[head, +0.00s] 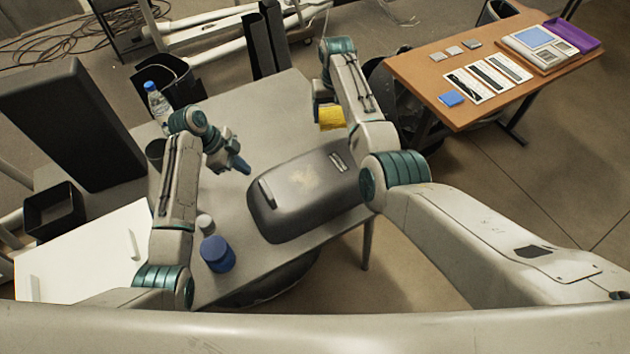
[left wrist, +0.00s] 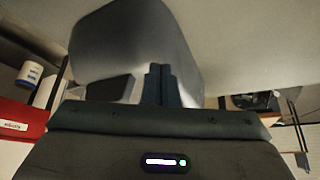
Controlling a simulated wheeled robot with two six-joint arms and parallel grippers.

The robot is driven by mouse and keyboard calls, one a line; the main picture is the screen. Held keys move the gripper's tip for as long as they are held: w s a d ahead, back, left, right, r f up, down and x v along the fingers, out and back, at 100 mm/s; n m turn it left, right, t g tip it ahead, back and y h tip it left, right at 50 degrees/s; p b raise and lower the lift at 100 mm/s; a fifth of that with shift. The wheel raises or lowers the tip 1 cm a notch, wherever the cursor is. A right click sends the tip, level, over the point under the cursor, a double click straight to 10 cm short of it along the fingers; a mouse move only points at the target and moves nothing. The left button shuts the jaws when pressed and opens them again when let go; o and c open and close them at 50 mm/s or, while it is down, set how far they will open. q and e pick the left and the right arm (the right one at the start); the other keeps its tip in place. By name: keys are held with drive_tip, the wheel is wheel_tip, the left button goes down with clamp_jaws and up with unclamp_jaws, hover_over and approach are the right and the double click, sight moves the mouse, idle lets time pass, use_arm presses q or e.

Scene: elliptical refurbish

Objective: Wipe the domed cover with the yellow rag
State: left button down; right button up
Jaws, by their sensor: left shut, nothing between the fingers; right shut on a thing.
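The domed cover (head: 318,196) is dark grey and lies on the grey table, with a pale smudge on its top. The yellow rag (head: 331,118) is in my right gripper (head: 326,104), just beyond the cover's far edge and apart from the smudge. My right fingertips are too small to make out clearly. My left gripper (head: 243,168) is shut and empty, to the left of the cover and apart from it. Its shut fingers also show in the left wrist view (left wrist: 161,85), in front of a large grey rounded shape that I cannot surely identify.
A blue jar (head: 217,253) and a small pale one (head: 206,224) stand at the table's near left. A bottle (head: 157,103) and dark bins are at the back left. A wooden table (head: 430,75) with cards, a blue block and a device stands at the right.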

use_arm(q)
drive_tip(key=shift+f+b, duration=0.4)
drive_tip(key=shift+f, duration=0.4)
use_arm(e)
drive_tip(key=shift+f, duration=0.45)
use_arm(q)
drive_tip(key=shift+r, duration=0.15)
use_arm(e)
drive_tip(key=shift+r, duration=0.15)
wheel_tip(320, 180, up, 6)
drive_tip(key=p, duration=0.6)
use_arm(q)
wheel_tip(320, 180, up, 6)
drive_tip(key=shift+f, duration=0.1)
use_arm(e)
drive_tip(key=shift+f, duration=0.2)
